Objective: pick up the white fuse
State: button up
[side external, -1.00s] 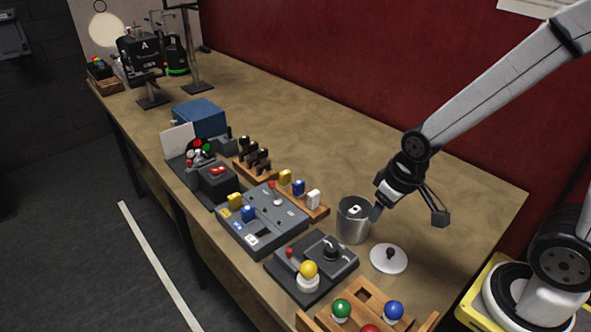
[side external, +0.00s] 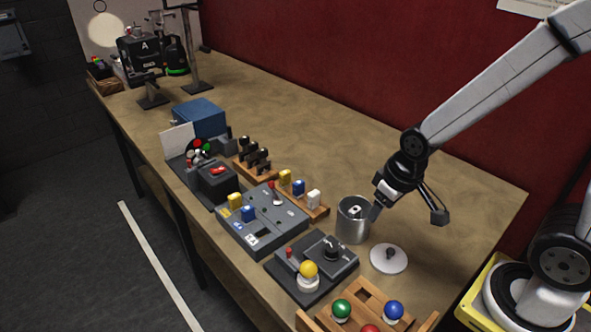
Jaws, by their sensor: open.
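The white fuse (side external: 313,199) stands upright at the near right end of a wooden rack (side external: 319,213). A blue fuse (side external: 298,187) and a yellow fuse (side external: 285,177) stand beside it in the same rack. My gripper (side external: 408,213) is open and empty, up and to the right of the rack, apart from the white fuse. Its fingers are spread wide near the metal can. A grey panel (side external: 262,232) in front of the rack holds another yellow fuse (side external: 234,201) and another blue fuse (side external: 248,213).
A metal can (side external: 353,222) stands between the rack and my gripper, with a round white lid (side external: 388,259) beside it. A black joystick box (side external: 312,268) and a wooden ball tray (side external: 365,294) are nearer. The back of the table (side external: 330,130) is clear.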

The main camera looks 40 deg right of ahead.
jog(key=w+n, duration=0.1)
jog(key=n+g, duration=0.3)
jog(key=n, duration=1.4)
send_over(314, 193)
jog(key=shift+s+a+f, duration=0.15)
jog(key=shift+a+f, duration=0.05)
jog(key=shift+f, duration=0.5)
jog(key=shift+f, duration=1.3)
jog(key=shift+d+f, duration=0.2)
jog(key=shift+f, duration=2.4)
